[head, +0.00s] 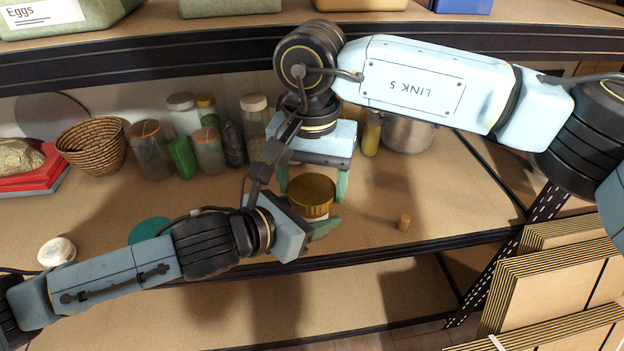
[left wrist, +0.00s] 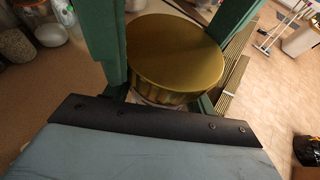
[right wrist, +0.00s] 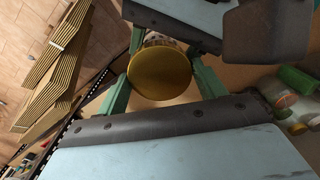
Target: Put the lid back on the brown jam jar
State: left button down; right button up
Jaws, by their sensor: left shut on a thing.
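The wide gold-brown lid (head: 312,190) sits level over the jar near the shelf's front edge. It also shows in the left wrist view (left wrist: 175,52) and right wrist view (right wrist: 160,74). Little of the jar shows below the lid; I cannot tell whether the lid is fully seated. My left gripper (head: 322,228) comes in low from the left and is shut on the jar under the lid. My right gripper (head: 312,187) points down from above, its green fingers apart on either side of the lid, very close to its rim.
A small cork (head: 404,222) stands right of the jar. A teal disc (head: 150,230) and a white-lidded jar (head: 57,251) lie left, near my left arm. A wicker basket (head: 93,146), several jars and a metal pot (head: 408,134) line the back. An upper shelf (head: 190,47) overhangs.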

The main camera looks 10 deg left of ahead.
aim_at(312, 188)
jog(key=shift+c, duration=1)
jog(key=shift+m, duration=0.9)
jog(key=o, duration=1.1)
jog(key=shift+o, duration=0.2)
notch_tip(312, 188, up, 12)
